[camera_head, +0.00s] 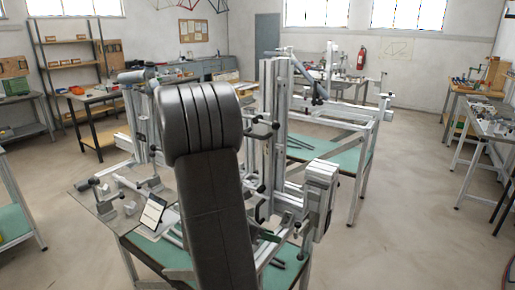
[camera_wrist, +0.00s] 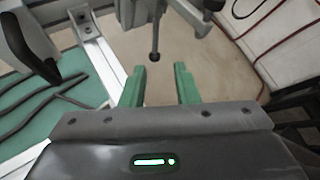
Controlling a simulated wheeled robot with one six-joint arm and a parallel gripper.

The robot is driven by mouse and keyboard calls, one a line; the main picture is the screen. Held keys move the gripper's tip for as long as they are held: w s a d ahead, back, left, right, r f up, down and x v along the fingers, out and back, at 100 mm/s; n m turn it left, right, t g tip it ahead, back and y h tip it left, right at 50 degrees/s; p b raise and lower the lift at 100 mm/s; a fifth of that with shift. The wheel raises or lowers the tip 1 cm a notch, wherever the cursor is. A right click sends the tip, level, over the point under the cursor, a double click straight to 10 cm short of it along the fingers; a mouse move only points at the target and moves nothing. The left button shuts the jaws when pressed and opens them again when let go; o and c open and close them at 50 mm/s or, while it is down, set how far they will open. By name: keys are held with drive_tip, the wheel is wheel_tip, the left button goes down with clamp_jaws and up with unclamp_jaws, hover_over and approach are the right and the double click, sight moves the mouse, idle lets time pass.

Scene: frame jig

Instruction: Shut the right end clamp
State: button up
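My gripper (camera_wrist: 160,76) shows in the wrist view with its two green fingers apart and nothing between them. Just beyond the fingertips, a thin dark lever with a ball end (camera_wrist: 155,57) hangs down from a grey clamp body (camera_wrist: 138,12); it looks apart from the fingers. I cannot tell whether this is the right end clamp or how far it is shut. In the head view the aluminium frame jig (camera_head: 282,110) stands on a green-topped bench, with a pale block (camera_head: 321,175) at its right end. My dark arm covers the jig's middle, and my gripper cannot be made out there.
A black handle (camera_wrist: 32,42) and an aluminium rail (camera_wrist: 100,62) lie left of my fingers in the wrist view. Dark rods (camera_wrist: 45,98) rest on the green surface. A tablet (camera_head: 153,213) stands on the bench's left part. Open floor (camera_head: 415,215) lies to the right.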

sight(302, 251)
drive_tip(key=x, duration=1.3)
drive_tip(key=v, duration=1.3)
drive_tip(key=x, duration=1.3)
drive_tip(key=shift+d+f, duration=0.1)
drive_tip(key=shift+f, duration=0.15)
drive_tip(key=shift+w+f+b, duration=0.15)
drive_tip(key=shift+b, duration=0.7)
drive_tip(key=h+b, duration=0.1)
drive_tip(key=b, duration=0.1)
drive_tip(key=m+t+b, duration=0.1)
drive_tip(key=b, duration=0.1)
drive_tip(key=shift+w+d+f+t+h, duration=0.15)
drive_tip(key=shift+w+d+t+h, duration=0.15)
drive_tip(key=shift+w+h, duration=0.1)
drive_tip(key=v, duration=1.4)
